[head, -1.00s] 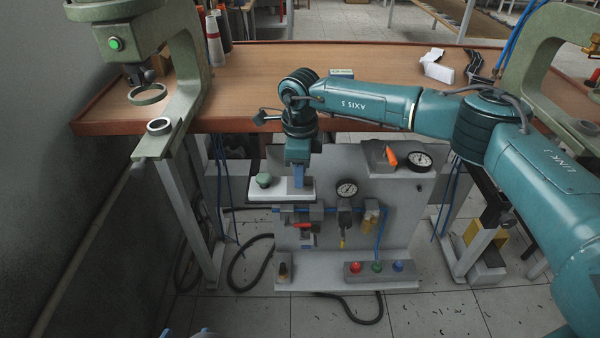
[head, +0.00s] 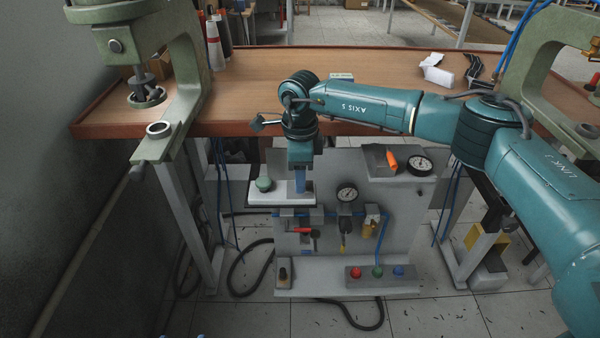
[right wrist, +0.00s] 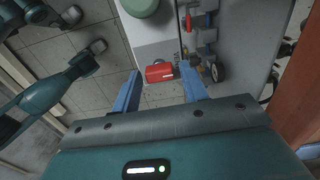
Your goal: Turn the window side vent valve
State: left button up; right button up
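A grey pneumatic panel (head: 395,215) stands below the bench and carries a valve with an orange-red lever (head: 302,231), lying roughly level. A second orange handle (head: 391,162) sits on its top right. I cannot tell which one is called window side. My right gripper (head: 299,185) points down over the white plate, right of the green knob (head: 263,184). In the right wrist view its blue fingers (right wrist: 162,84) are apart, with a red block-like piece (right wrist: 159,72) showing between them; contact is unclear.
Gauges (head: 347,193) and a row of coloured buttons (head: 377,272) are on the panel. The wooden bench (head: 260,75) is behind. Green presses stand left (head: 185,100) and right (head: 515,75). Black hoses lie on the floor.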

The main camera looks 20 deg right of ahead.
jog(key=shift+o, duration=0.7)
notch_tip(320, 180, up, 13)
